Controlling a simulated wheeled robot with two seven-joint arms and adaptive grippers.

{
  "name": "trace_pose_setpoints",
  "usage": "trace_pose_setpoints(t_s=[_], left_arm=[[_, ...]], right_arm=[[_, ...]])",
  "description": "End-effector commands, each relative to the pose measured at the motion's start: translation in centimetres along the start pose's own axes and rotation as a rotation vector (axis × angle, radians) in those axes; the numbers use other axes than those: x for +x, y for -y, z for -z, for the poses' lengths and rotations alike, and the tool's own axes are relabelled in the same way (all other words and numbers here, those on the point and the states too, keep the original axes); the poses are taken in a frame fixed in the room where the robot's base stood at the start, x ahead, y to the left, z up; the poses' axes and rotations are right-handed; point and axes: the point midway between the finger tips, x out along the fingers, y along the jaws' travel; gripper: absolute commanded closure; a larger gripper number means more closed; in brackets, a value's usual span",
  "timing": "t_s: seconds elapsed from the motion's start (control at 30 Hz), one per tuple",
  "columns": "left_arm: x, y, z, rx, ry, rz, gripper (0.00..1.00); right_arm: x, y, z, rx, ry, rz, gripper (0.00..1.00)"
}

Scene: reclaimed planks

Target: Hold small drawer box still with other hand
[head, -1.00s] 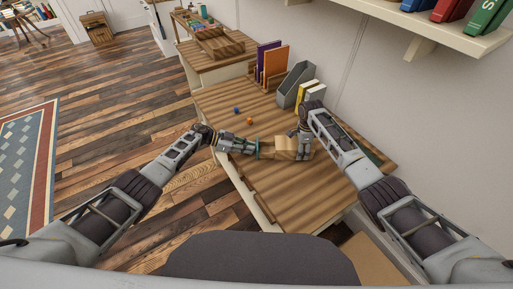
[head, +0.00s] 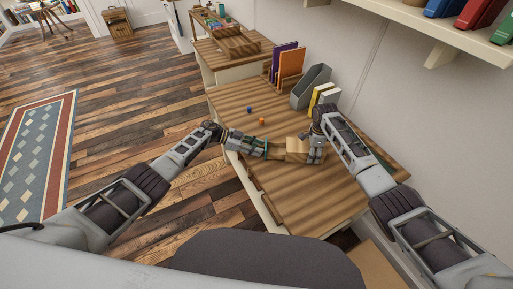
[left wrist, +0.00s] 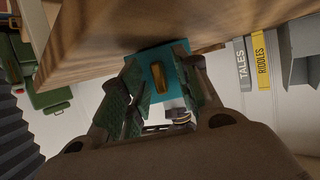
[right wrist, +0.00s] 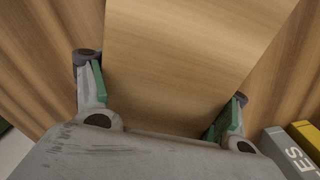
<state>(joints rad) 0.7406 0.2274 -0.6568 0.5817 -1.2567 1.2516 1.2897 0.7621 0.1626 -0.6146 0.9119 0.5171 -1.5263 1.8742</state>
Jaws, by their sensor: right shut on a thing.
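The small drawer box (head: 294,146) is light wood and lies on the desk, with a teal front facing my left gripper. My right gripper (head: 315,152) comes from above and is shut on the box. In the right wrist view its fingers press on both sides of the wooden box (right wrist: 185,60). My left gripper (head: 262,147) is at the teal front. In the left wrist view the teal drawer front (left wrist: 179,55) has a gold handle (left wrist: 160,78). The left fingers stand apart on either side of that handle. Any finger contact with it is unclear.
The wooden desk (head: 285,190) has free room in front of the box. A blue cube (head: 249,110) and an orange cube (head: 262,121) lie behind the left gripper.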

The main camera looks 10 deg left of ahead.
Motion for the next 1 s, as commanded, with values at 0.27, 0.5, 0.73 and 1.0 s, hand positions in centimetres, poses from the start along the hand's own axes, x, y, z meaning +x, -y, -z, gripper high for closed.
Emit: trace_pose_setpoints(t_s=[0.27,0.5,0.73,1.0], left_arm=[[-1.3,0.0,-0.1,0.000,0.001,0.001,0.68],[-3.7,0.0,-0.1,0.000,0.002,0.000,0.68],[-6.4,0.0,-0.1,0.000,0.002,0.001,0.68],[-9.8,0.0,-0.1,0.000,0.002,0.001,0.68]], right_arm=[[0.2,-0.1,0.0,0.001,-0.001,-0.004,0.58],[0.2,-0.1,0.0,0.001,-0.001,-0.004,0.58],[0.2,-0.1,0.0,0.002,-0.001,-0.004,0.58],[0.2,-0.1,0.0,0.002,-0.001,-0.004,0.58]])
